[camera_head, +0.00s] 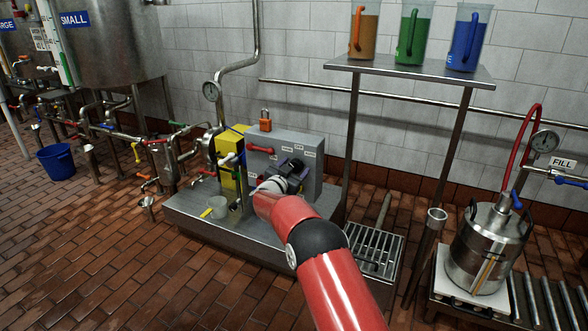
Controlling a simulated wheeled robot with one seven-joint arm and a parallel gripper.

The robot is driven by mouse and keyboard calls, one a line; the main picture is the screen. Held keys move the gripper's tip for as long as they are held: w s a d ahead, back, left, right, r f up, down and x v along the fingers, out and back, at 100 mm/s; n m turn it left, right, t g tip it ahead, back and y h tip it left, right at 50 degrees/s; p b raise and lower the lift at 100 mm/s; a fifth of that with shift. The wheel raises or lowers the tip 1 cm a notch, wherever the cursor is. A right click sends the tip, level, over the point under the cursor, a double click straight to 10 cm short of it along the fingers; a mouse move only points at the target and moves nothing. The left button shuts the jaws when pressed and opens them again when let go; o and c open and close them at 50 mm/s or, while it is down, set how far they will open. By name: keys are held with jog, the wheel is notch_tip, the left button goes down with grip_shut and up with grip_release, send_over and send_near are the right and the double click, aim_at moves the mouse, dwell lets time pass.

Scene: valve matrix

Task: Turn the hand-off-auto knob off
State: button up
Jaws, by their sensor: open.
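The grey control box (312,172) stands on a steel platform and carries several small white labels, too small to read. My red arm reaches up from the bottom to the front of the box. My gripper (291,165), dark and open, is at the box's front face, and I cannot tell whether it touches anything. I cannot make out the hand-off-auto knob or its setting; my gripper and wrist cover part of the face. A red handle (258,149) is on the box's left part.
A shelf (410,70) with jugs stands at right. The brick floor at left front is clear.

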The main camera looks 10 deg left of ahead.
jog(key=c, duration=1)
jog(key=shift+o, duration=0.2)
jog(key=shift+f+m+b, duration=0.1)
jog(key=shift+m+b, duration=0.2)
jog(key=m+b, duration=0.3)
jog(key=shift+f, duration=0.15)
jog(key=m+b, duration=0.3)
jog(key=m, duration=0.3)
jog(key=shift+b, duration=0.35)
jog(key=o, duration=1)
jog(key=shift+r, duration=0.2)
jog(key=shift+c, duration=0.2)
